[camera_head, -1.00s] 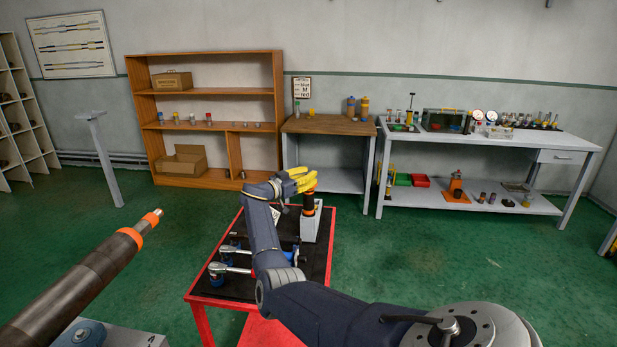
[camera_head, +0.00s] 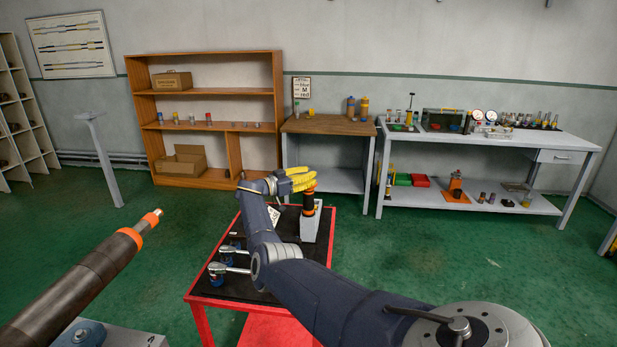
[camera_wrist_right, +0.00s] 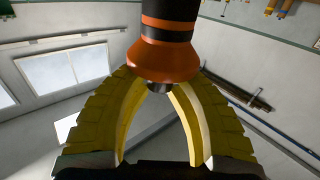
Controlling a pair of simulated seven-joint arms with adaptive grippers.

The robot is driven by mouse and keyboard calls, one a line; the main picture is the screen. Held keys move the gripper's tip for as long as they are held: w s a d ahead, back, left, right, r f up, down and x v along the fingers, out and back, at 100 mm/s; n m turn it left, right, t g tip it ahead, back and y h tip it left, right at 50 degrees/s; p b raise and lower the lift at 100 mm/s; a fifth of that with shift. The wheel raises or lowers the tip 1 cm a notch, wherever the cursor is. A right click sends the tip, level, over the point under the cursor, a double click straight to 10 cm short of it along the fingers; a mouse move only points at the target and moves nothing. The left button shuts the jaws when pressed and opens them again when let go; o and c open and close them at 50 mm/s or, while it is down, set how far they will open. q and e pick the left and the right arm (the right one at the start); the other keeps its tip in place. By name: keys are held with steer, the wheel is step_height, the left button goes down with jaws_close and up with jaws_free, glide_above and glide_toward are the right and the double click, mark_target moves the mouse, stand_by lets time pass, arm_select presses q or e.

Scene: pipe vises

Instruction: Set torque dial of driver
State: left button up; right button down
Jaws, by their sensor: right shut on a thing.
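The driver (camera_head: 309,206), dark with orange bands, stands upright in a light grey block (camera_head: 311,226) on the red table. My right gripper (camera_head: 302,182), with yellow fingers, is at the driver's upper end. In the right wrist view the driver's flared orange collar (camera_wrist_right: 165,58) and black bands fill the top centre. My right gripper (camera_wrist_right: 160,86) is shut on it there, with a finger curving up on each side. The fingertips are partly hidden behind the collar. The dial's marks cannot be read. My left gripper is not in view.
A thick pipe (camera_head: 88,276) with orange bands juts in at left. A wooden shelf (camera_head: 207,100), a small bench (camera_head: 328,125) and a long workbench (camera_head: 490,140) stand behind. Green floor lies between.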

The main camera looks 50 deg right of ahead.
steer(key=c, duration=1.2)
jaws_free()
steer(key=shift+o, duration=0.2)
steer(key=shift+a, duration=0.1)
steer(key=v, duration=1.1)
steer(key=shift+a, duration=0.35)
steer(key=shift+w+r, duration=0.15)
steer(key=shift+w, duration=0.05)
